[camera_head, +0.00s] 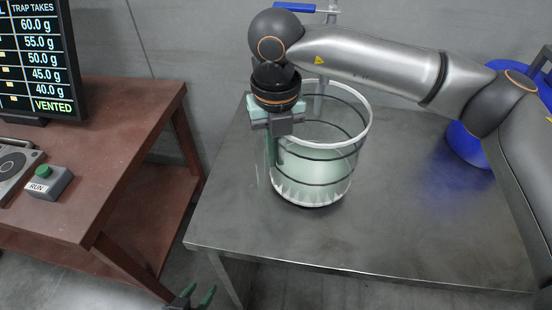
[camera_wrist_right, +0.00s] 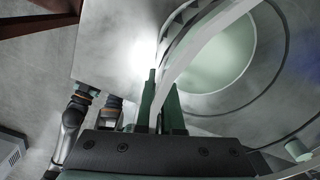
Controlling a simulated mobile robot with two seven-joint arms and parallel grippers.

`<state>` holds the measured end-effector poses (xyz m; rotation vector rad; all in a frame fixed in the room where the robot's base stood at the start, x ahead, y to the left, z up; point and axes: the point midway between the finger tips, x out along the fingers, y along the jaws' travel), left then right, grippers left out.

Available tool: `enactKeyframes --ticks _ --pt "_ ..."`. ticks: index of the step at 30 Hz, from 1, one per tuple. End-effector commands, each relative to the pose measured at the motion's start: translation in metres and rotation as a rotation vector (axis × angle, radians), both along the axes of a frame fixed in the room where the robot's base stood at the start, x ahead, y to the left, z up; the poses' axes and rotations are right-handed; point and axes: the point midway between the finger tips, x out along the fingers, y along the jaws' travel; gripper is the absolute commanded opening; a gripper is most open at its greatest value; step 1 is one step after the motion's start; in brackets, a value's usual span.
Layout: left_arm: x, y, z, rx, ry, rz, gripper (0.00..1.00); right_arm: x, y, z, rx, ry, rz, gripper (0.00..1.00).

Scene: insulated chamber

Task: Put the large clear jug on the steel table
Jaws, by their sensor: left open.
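The large clear jug (camera_head: 318,163), with a white rim, dark bands and pale green contents, is upright at the left part of the steel table (camera_head: 420,230). Its base is at the tabletop; I cannot tell whether a small gap remains. My right gripper (camera_head: 272,150) points down at the jug's left side. In the right wrist view its fingers (camera_wrist_right: 160,108) are on either side of the jug's wall (camera_wrist_right: 205,45), closed on it. My left gripper (camera_head: 192,297) is open and empty, low at the bottom edge, below the table's front left corner.
A brown bench (camera_head: 110,130) stands at left with a display (camera_head: 40,60) and a grey box with a green button (camera_head: 48,182). A blue container (camera_head: 468,146) is at the table's back right, partly behind my right arm. The table's front and middle are clear.

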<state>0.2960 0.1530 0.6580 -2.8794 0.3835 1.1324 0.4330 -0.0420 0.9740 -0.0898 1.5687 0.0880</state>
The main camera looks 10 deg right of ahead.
Motion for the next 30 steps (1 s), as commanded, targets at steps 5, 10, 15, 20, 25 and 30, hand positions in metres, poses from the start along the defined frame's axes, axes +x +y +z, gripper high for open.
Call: enactKeyframes --ticks 5,10,15,20,25,30 --pt "0.000 -0.001 0.003 -0.003 -0.001 0.001 0.50 -0.001 0.000 -0.023 0.001 0.001 0.000 0.00" --pt "0.000 -0.001 0.003 -0.003 -0.002 0.001 0.50 0.000 0.000 -0.025 0.001 -0.002 -0.001 0.00" --pt "-0.001 -0.001 -0.001 -0.005 -0.001 0.001 0.50 -0.001 0.000 -0.028 0.001 -0.002 -0.001 0.00" --pt "-0.002 -0.003 0.000 -0.005 0.005 -0.001 0.50 -0.001 0.000 -0.028 0.001 0.000 -0.001 0.16" --pt "0.000 -0.003 0.002 -0.007 0.000 -0.002 0.50 -0.001 0.000 -0.028 0.001 0.000 -0.001 0.33" --pt "0.000 -0.004 0.003 -0.008 -0.002 -0.002 0.50 -0.001 0.000 -0.028 0.001 0.000 -0.001 0.33"
